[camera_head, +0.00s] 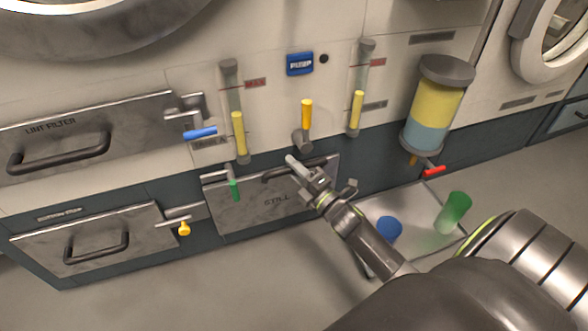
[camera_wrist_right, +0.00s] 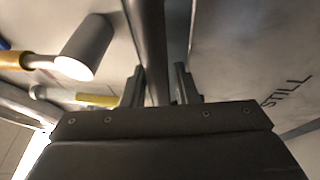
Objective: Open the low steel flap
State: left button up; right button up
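The low steel flap (camera_head: 240,213) marked STILL is on the dark lower front of the machine and looks shut. Its dark bar handle (camera_head: 277,176) runs along its upper edge, partly hidden by my right gripper (camera_head: 319,175). In the right wrist view the handle (camera_wrist_right: 150,45) runs between the two fingers of the gripper (camera_wrist_right: 158,80). A gap shows between handle and right finger, so the gripper is open around it. The flap's face (camera_wrist_right: 245,50) fills the right of that view. A green-tipped lever (camera_head: 234,189) sits at the flap's upper left. My left gripper is not in view.
Another steel flap (camera_head: 130,222) with a handle is at lower left, below the lint filter drawer (camera_head: 140,120). A yellow-tipped spout (camera_head: 305,122) sticks out above the handle. A tray (camera_head: 425,202) with a blue cup (camera_head: 389,229) and green cup (camera_head: 454,212) lies right of my gripper.

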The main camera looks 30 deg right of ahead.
grip_shut()
jog(key=shift+s, duration=0.1)
